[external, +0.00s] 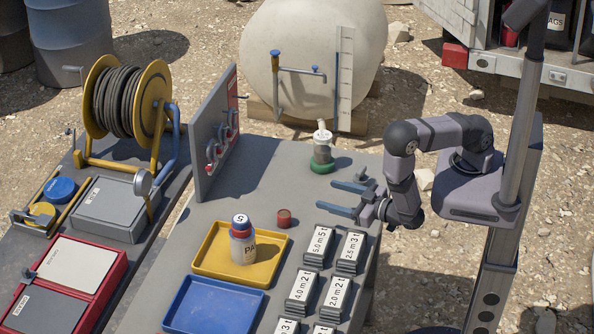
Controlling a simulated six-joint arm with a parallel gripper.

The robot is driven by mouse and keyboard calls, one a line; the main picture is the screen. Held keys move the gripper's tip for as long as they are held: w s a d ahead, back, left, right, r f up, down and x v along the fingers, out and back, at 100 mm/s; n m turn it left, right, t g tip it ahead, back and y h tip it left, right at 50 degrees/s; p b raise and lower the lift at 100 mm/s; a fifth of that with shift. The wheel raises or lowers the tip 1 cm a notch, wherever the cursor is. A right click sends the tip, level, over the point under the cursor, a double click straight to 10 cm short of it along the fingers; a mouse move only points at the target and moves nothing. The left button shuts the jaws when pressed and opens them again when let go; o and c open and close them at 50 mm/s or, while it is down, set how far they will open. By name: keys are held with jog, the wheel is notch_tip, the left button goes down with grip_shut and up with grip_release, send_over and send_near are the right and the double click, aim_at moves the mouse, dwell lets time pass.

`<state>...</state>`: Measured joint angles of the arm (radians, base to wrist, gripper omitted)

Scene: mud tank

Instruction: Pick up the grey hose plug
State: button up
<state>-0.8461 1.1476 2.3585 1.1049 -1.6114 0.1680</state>
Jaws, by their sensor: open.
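My gripper (327,196) is open and empty, its two blue fingers pointing left above the right part of the grey table. No piece is clearly recognisable as the grey hose plug. A grey round piece (143,183) stands at the front of the hose reel, near the grey box, and may be the plug; I cannot tell. It is far to the left of my gripper, beyond the upright panel. The hose reel (128,105) has yellow flanges and a dark wound hose, with a blue pipe at its right side.

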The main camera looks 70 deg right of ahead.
jog(key=s+d+f+m+g+h, duration=0.2)
jog(key=d+m+h, duration=0.1)
jog(key=d, duration=0.4)
jog(key=m+g+h+b, duration=0.3)
jog(key=m+h, duration=0.1)
jog(key=m, duration=0.1)
send_near(365, 182)
jog(key=x, duration=0.5)
jog(key=shift+d, duration=0.3)
jog(key=shift+x, duration=2.5)
jog(key=shift+w+a, duration=0.1)
jog(key=shift+w, duration=0.05)
jog(key=shift+c, duration=0.3)
jog(key=c, duration=1.1)
